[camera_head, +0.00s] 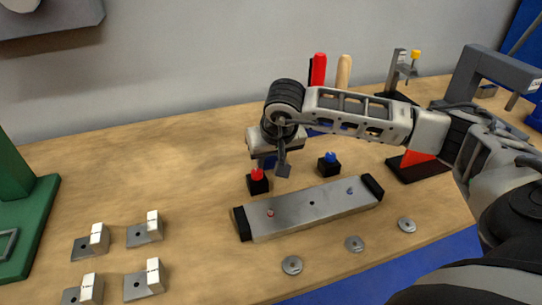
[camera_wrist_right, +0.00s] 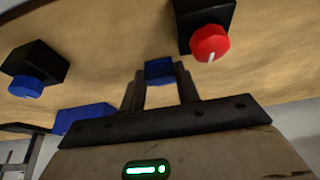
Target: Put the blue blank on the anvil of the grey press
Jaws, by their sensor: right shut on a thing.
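My right gripper (camera_head: 268,162) reaches in from the right and hangs over the bench behind the red-knobbed black block. It is shut on the blue blank, which shows between the two fingertips in the right wrist view (camera_wrist_right: 159,70). A grey C-shaped frame (camera_head: 497,68), which looks like the grey press, stands at the far right of the bench, well away from the gripper. Its anvil is hidden or too unclear to tell. My left gripper is not in view.
A long grey bar (camera_head: 312,207) with black ends lies in front of the red-knobbed block (camera_head: 258,184) and blue-knobbed block (camera_head: 329,166). Several washers and bracketed plates lie along the front. A green press (camera_head: 45,215) stands at left. Upright handles and a yellow-knobbed clamp (camera_head: 403,70) stand behind my arm.

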